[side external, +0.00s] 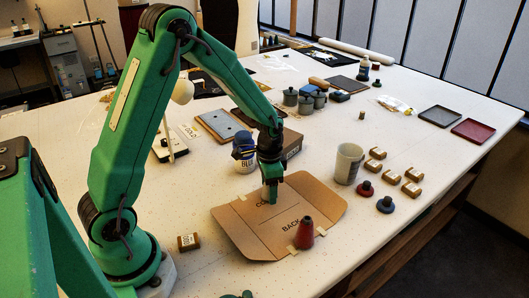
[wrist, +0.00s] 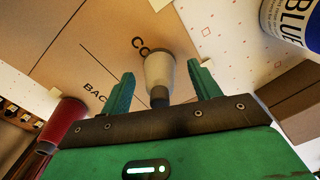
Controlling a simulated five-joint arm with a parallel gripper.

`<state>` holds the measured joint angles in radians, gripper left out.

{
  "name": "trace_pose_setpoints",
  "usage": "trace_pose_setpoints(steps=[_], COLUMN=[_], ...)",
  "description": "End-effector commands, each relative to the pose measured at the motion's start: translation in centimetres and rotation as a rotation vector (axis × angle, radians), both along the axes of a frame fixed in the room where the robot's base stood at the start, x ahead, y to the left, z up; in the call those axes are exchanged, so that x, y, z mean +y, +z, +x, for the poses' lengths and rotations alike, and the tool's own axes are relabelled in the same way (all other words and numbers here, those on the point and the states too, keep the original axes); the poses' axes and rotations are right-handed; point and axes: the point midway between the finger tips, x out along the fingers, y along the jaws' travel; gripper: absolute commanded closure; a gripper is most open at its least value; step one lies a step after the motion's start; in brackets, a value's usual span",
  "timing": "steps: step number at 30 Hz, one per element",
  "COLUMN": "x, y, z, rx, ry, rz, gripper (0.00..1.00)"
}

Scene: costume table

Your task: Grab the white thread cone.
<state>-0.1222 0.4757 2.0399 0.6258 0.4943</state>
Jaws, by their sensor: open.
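The white thread cone (wrist: 159,70) is off-white with a dark narrow end. It stands on the brown cardboard pattern (wrist: 85,40), between my gripper's two spread green fingers in the wrist view. My gripper (wrist: 162,88) is open, with visible space between the cone and each finger. In the side view my gripper (side external: 272,193) points down over the back part of the cardboard (side external: 250,235) and mostly hides the cone.
A red cone (side external: 304,234) stands on the cardboard's front edge. A blue-labelled can (side external: 243,160) and a brown box (side external: 292,143) are close behind my gripper. A pale cup (side external: 348,164) and several small tagged blocks (side external: 411,189) are to the right.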

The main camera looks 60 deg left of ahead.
Motion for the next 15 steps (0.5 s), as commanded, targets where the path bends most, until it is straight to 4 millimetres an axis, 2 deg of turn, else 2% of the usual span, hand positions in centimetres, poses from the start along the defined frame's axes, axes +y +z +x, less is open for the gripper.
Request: trace_pose_setpoints(steps=[5, 12, 15], x=[0.0, 0.0, 0.0], y=[0.02, 0.03, 0.03], z=[0.0, 0.0, 0.0], rx=[0.0, 0.0, 0.0], ry=[0.0, 0.0, 0.0], rz=[0.0, 0.0, 0.0], gripper=[0.38, 0.83, 0.86])
